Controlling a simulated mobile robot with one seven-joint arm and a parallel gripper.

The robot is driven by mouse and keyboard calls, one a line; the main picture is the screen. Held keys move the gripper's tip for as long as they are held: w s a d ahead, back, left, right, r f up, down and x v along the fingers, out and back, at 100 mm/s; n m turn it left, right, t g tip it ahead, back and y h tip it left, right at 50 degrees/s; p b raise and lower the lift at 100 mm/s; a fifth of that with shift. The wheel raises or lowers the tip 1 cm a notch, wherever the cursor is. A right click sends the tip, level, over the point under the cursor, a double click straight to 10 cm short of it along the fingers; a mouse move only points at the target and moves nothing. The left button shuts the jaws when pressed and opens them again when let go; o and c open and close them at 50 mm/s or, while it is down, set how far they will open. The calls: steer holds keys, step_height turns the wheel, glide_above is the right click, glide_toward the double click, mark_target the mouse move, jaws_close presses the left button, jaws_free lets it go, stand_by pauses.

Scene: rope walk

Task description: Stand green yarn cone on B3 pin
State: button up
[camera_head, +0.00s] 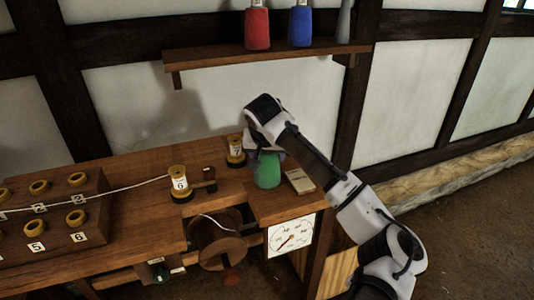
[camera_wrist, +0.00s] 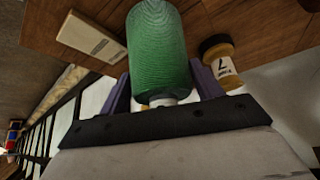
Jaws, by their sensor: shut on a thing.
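The green yarn cone (camera_head: 267,171) is upright at the right end of the wooden bench, with its wide end down. I cannot tell whether it rests on the bench or hangs just above it. My gripper (camera_head: 266,151) comes from above and is shut on the cone's upper part. In the wrist view, the green cone (camera_wrist: 157,45) sits between the two purple fingers of my gripper (camera_wrist: 163,88), and its pale tip shows near the palm. I cannot make out a B3 label or pin in either view.
A shelf (camera_head: 220,57) above the bench holds a red cone (camera_head: 257,28), a blue cone (camera_head: 300,26) and a grey one (camera_head: 344,22). Spool 7 (camera_head: 235,151) stands close left of the green cone. A pale block (camera_head: 299,181) lies right. A dial (camera_head: 292,236) is below.

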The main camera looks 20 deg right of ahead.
steer(key=shift+f, duration=0.15)
steer(key=o, duration=1.1)
